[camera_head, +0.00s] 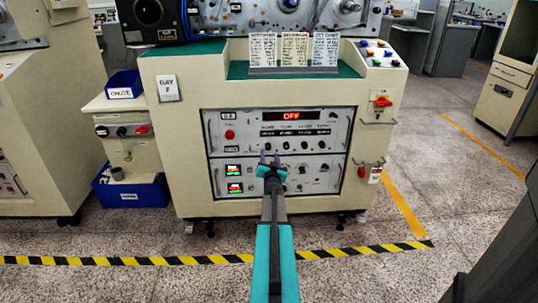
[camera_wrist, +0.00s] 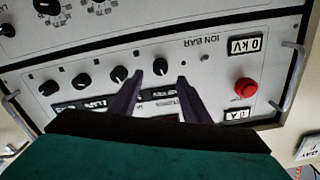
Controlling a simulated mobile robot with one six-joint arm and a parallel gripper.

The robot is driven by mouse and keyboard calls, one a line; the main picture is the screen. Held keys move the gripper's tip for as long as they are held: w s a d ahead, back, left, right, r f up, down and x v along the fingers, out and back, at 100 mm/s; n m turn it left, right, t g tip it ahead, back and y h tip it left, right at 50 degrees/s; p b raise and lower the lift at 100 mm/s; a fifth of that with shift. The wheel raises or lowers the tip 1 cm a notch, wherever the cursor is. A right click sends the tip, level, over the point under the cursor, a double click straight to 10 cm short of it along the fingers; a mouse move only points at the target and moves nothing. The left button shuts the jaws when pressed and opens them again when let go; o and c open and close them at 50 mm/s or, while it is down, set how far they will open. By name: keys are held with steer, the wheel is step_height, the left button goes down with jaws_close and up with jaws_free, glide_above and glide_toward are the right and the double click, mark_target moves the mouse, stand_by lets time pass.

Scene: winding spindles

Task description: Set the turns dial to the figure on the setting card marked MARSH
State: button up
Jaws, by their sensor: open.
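My gripper (camera_head: 270,155) reaches up to the grey control panel, its fingers apart and empty. In the wrist view, which shows the panel upside down, the open gripper (camera_wrist: 160,77) has a small black knob (camera_wrist: 160,66) between and just beyond its fingertips; contact cannot be told. More black knobs stand in the same row, the nearest (camera_wrist: 118,74) beside the left finger. Their labels are too small or hidden, so I cannot tell which is the turns dial. Three setting cards stand on top: left (camera_head: 263,50), middle yellowish (camera_head: 294,49), right (camera_head: 325,49). Their names are unreadable.
A red display (camera_head: 291,116) reads OFF above the knob row. A red button (camera_wrist: 246,88) and a metal handle (camera_wrist: 292,76) are right of the fingers in the wrist view. A lower panel (camera_head: 318,184) has more knobs. Blue bins (camera_head: 130,192) stand left; striped floor tape (camera_head: 120,261) runs in front.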

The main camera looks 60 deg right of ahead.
steer(key=v, duration=0.8)
stand_by(0.7)
